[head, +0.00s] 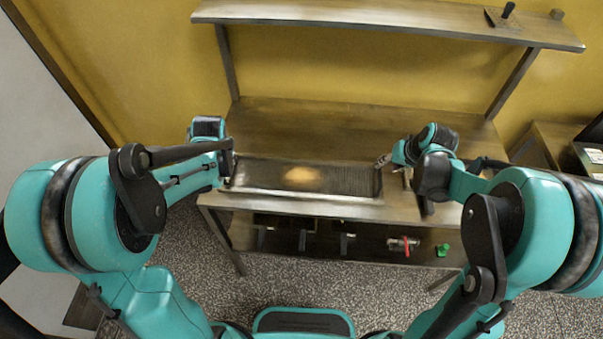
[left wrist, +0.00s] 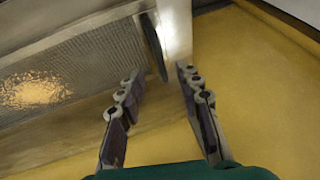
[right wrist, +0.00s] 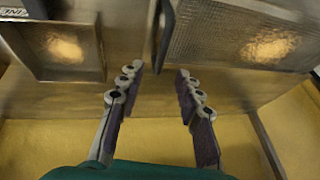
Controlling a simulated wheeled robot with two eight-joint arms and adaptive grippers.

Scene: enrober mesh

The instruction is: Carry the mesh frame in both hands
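The mesh frame (head: 350,181), a long, shallow rectangle of grey mesh with a bright yellowish patch in its middle, lies flat at the front of the steel table. My left gripper (head: 230,163) is at its left end and my right gripper (head: 383,161) at its right end. In the left wrist view, the open fingers (left wrist: 157,82) point towards a dark upright handle (left wrist: 153,45) beside the mesh. In the right wrist view, the open fingers (right wrist: 160,78) point towards a similar dark handle (right wrist: 161,35). Neither gripper visibly holds anything.
The table top (head: 300,117) behind the frame is clear. A shelf (head: 380,15) runs above it. A lower shelf holds a red-and-white item (head: 403,244) and a green item (head: 442,250). In the right wrist view, a shallow tray (right wrist: 88,72) lies left of the handle.

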